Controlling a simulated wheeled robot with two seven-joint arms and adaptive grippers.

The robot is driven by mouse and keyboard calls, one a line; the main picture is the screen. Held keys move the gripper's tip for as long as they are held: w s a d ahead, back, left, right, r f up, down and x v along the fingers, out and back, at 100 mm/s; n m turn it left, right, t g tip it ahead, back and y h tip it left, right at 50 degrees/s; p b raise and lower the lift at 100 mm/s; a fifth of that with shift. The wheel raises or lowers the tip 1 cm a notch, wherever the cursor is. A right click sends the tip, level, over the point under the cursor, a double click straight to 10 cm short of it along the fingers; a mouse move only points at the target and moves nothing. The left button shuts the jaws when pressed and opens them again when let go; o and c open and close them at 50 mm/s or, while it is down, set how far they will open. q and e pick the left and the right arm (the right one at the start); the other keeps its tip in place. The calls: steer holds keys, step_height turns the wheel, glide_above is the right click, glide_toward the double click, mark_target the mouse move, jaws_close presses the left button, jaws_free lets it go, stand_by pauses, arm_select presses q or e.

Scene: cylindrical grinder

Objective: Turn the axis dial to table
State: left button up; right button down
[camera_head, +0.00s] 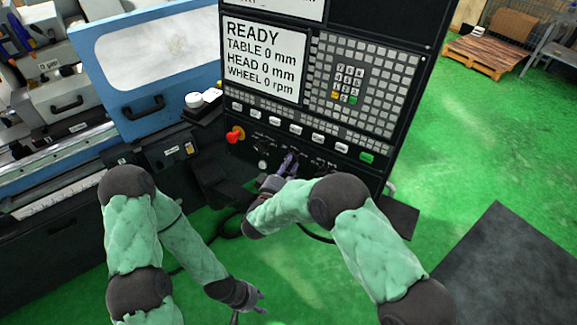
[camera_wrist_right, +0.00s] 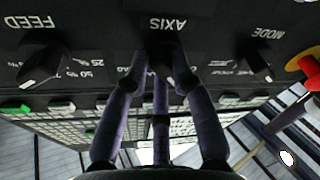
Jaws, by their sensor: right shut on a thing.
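The dark axis dial (camera_wrist_right: 162,58) sits under the AXIS label, which appears upside down in the right wrist view. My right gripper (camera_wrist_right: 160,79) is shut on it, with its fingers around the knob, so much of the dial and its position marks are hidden. In the head view my right gripper (camera_head: 288,164) is at the lower strip of the black control panel. My left gripper (camera_head: 252,299) hangs low over the green floor, away from the panel, with its fingers spread and empty.
The feed dial (camera_wrist_right: 42,68) and mode dial (camera_wrist_right: 258,66) flank the axis dial. A red emergency button (camera_head: 236,134) is on the panel's left. The screen (camera_head: 263,58) reads READY, table 0 mm, head 0 mm, wheel 0 rpm. A dark mat (camera_head: 505,265) lies at right.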

steer(key=m+b, duration=0.1)
steer(key=m+h+b, duration=0.1)
steer(key=m+b, duration=0.3)
steer(key=shift+w+a+r, duration=0.1)
steer(key=shift+w+a, duration=0.05)
steer(key=shift+w, duration=0.1)
steer(key=m+h+b, duration=0.1)
steer(key=m+b, duration=0.1)
steer(key=m, duration=0.1)
steer(key=shift+r+m+h+b, duration=0.2)
steer(key=shift+m+h+b, duration=0.15)
steer(key=shift+m, duration=0.35)
steer(key=c, duration=1)
jaws_free()
steer(key=shift+c, duration=0.2)
steer(key=shift+f+g, duration=0.25)
steer(key=shift+g, duration=0.05)
steer(key=v, duration=0.7)
steer(key=shift+s, duration=0.25)
